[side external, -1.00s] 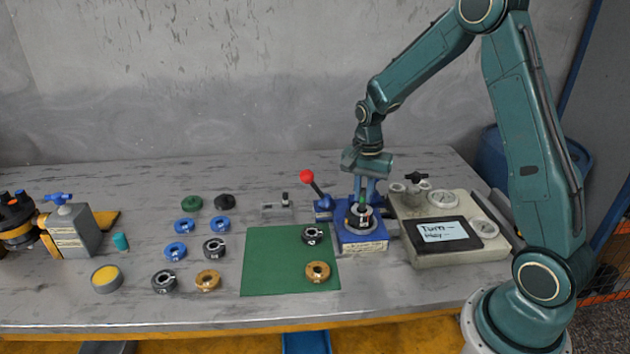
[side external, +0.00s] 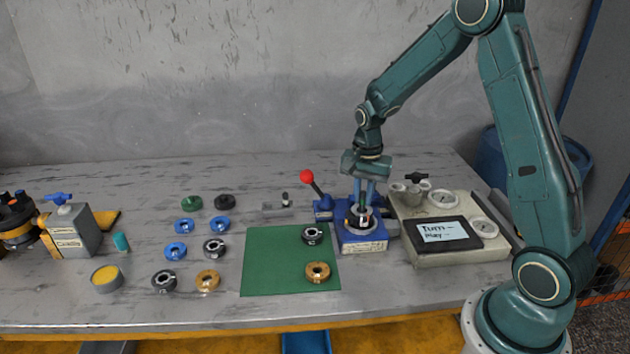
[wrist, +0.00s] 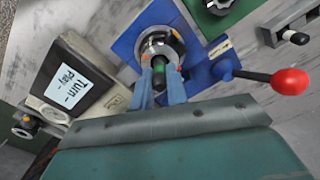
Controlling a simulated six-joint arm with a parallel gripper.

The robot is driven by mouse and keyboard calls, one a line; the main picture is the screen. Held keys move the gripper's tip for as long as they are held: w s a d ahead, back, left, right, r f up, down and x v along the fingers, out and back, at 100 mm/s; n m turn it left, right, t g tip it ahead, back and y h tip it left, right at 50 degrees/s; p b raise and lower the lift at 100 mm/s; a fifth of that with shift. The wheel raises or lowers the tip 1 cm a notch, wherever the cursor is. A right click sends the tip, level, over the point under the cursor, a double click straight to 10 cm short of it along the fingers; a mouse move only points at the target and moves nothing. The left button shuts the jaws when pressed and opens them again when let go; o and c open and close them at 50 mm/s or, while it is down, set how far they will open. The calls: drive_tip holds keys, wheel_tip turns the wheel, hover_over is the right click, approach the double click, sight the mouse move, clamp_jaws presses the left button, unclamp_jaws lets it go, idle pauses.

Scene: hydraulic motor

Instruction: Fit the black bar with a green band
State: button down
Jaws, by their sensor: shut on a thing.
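The black bar with a green band (wrist: 159,76) stands between the fingers of my gripper (wrist: 160,88) in the wrist view. My gripper is shut on it. In the side view my gripper (side external: 364,200) is over the blue fixture (side external: 362,246), pointing down. A dark ring-shaped motor part (side external: 360,216) sits in the fixture, and the bar's lower end is at its middle. How deep the bar sits is hidden by the fingers.
The red-knobbed lever (side external: 307,177) stands left of the fixture. A gauge box with a sign (side external: 449,232) stands close on the right. A green mat (side external: 275,270) with two rings lies left. Several loose rings lie farther left.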

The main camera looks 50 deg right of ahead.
drive_tip(key=shift+f, duration=0.4)
idle(0.3)
drive_tip(key=c, duration=0.9)
unclamp_jaws()
drive_tip(key=shift+r, duration=0.15)
drive_tip(key=shift+r, duration=2.95)
